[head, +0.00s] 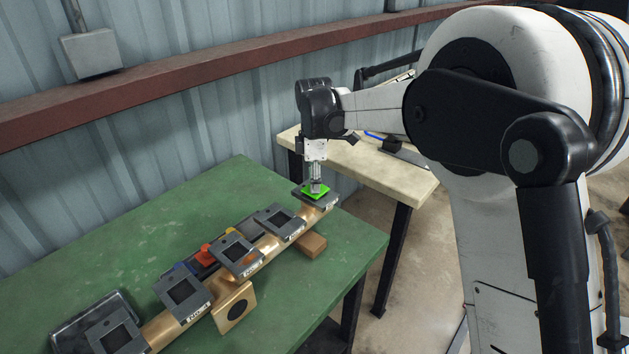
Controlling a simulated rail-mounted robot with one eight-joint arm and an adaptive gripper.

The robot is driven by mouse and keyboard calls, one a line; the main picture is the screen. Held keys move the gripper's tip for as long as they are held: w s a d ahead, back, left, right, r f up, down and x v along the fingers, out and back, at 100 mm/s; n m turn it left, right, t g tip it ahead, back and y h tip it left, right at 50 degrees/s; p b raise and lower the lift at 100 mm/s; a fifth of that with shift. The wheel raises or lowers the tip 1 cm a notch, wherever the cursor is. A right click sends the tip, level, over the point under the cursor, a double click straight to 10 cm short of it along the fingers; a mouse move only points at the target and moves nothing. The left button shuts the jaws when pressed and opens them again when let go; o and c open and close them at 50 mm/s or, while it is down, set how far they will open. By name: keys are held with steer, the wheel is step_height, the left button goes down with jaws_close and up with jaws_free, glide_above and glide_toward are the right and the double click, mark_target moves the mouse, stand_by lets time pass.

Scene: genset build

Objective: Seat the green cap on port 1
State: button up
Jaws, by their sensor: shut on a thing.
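The green cap (317,192) is a small bright green block at the far right end of the gold pipe assembly. My gripper (315,184) points straight down and is shut on the cap. The cap is at the opening of the farthest grey square port frame (305,199). I cannot tell whether it sits fully down in the frame or just above it. The label on this frame is too small to read. My fingers hide part of the cap's top.
The gold pipe (263,245) runs diagonally across the green table (110,235) with several open grey port frames (237,257). Red (206,256), yellow and blue pieces lie behind it. A pale bench (370,165) stands behind.

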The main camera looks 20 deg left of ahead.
steer(key=shift+f, duration=0.35)
steer(key=o, duration=1)
steer(key=shift+r, duration=0.1)
step_height(320, 180, up, 12)
